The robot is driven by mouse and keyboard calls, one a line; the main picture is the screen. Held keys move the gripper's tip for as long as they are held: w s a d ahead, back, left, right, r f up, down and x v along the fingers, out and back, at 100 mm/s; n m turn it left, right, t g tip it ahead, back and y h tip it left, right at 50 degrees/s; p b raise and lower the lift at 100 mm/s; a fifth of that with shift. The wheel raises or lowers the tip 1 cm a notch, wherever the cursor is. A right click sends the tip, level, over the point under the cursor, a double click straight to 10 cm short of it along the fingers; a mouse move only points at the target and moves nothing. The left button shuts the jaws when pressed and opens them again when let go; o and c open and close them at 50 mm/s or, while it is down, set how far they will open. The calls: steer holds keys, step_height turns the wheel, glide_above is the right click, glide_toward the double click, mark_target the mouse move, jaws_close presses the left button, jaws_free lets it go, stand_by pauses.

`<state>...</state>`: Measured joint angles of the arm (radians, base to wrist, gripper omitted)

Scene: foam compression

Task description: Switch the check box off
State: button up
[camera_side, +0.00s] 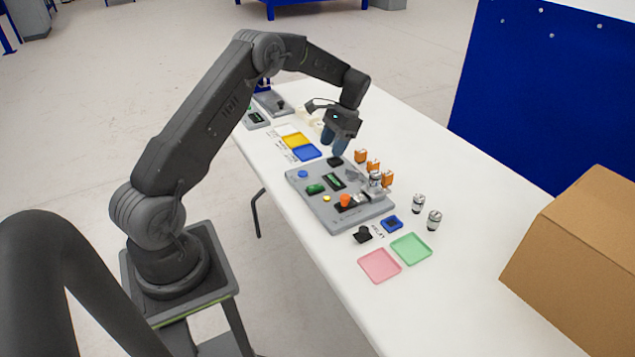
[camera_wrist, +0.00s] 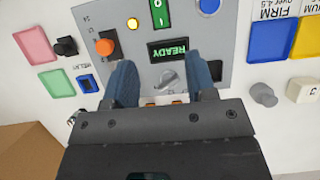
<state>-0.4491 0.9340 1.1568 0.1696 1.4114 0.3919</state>
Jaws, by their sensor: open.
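A grey panel box (camera_side: 318,209) lies on the table; I take it for the check box, though no name on it is readable. It carries a green switch (camera_side: 316,188), also in the wrist view (camera_wrist: 160,12), and a display (camera_wrist: 168,50) reading READY in green. A yellow lamp (camera_wrist: 132,24) looks lit. An orange button (camera_wrist: 105,47), a blue button (camera_wrist: 208,5) and a grey lever (camera_wrist: 168,80) are also on it. My gripper (camera_side: 334,141) is open and empty above the panel's far end. Its blue fingers (camera_wrist: 162,80) frame the lever in the wrist view.
Several orange-and-white parts (camera_side: 373,165) stand behind the panel, and two silver cylinders (camera_side: 425,212) to its right. Pink (camera_side: 380,265) and green (camera_side: 411,249) trays lie near. Blue (camera_side: 307,152) and yellow (camera_side: 295,141) trays lie left. A cardboard box (camera_side: 580,260) is at right.

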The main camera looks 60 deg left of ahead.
mark_target(316, 187)
steer(key=x, duration=1.2)
steer(key=shift+s+f, duration=0.1)
steer(key=shift+f, duration=0.2)
